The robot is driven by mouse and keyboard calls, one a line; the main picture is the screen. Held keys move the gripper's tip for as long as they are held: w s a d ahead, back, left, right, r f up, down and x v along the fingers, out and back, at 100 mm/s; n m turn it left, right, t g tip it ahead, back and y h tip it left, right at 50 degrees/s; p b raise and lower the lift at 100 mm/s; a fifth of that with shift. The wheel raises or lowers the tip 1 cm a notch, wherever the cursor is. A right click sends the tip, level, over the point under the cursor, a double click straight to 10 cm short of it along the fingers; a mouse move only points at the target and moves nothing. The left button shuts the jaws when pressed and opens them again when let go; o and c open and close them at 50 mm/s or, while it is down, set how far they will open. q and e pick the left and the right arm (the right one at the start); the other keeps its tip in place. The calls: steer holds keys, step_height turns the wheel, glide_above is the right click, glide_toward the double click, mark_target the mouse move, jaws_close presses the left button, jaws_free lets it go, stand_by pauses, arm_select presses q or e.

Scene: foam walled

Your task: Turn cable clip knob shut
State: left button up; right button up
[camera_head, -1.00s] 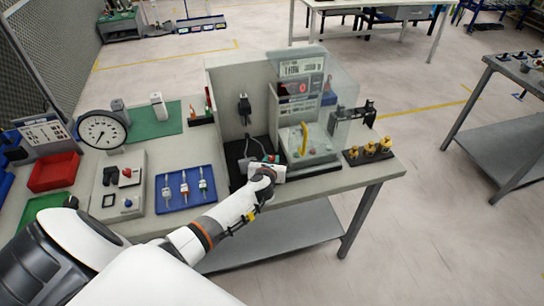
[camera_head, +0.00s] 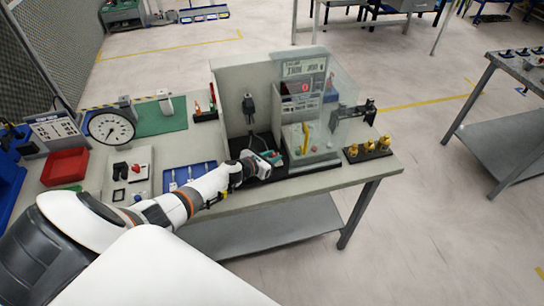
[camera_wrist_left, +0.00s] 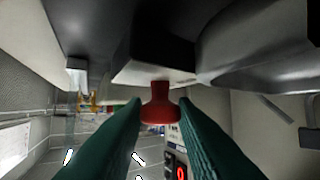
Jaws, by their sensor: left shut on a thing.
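A red knob (camera_wrist_left: 160,108), flared at its lower end, stands between the two green fingers of my left gripper (camera_wrist_left: 160,120) in the left wrist view. The gripper is shut on it. The knob joins a pale block (camera_wrist_left: 150,72) under a dark part. In the head view my left gripper (camera_head: 272,159) is at the front of the black base (camera_head: 238,148), left of the clear-walled device. The gripper hides the knob there. A black plug-like part (camera_head: 248,106) hangs on the grey panel above, with a cable below it. My right gripper is not in view.
The device with a yellow handle (camera_head: 305,132) stands just right of the gripper. Brass parts (camera_head: 368,148) sit at the bench's right end. A blue tray (camera_head: 190,176), a red bin (camera_head: 64,166) and a dial gauge (camera_head: 110,128) lie to the left.

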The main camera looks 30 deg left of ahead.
arm_select(q)
steer(key=shift+f, duration=0.1)
steer(key=o, duration=1)
steer(key=shift+r, duration=0.2)
steer(key=shift+r, duration=0.35)
step_height(320, 180, up, 9)
steer(key=p, duration=0.1)
steer(key=shift+p, duration=0.4)
steer(key=shift+c, duration=0.2)
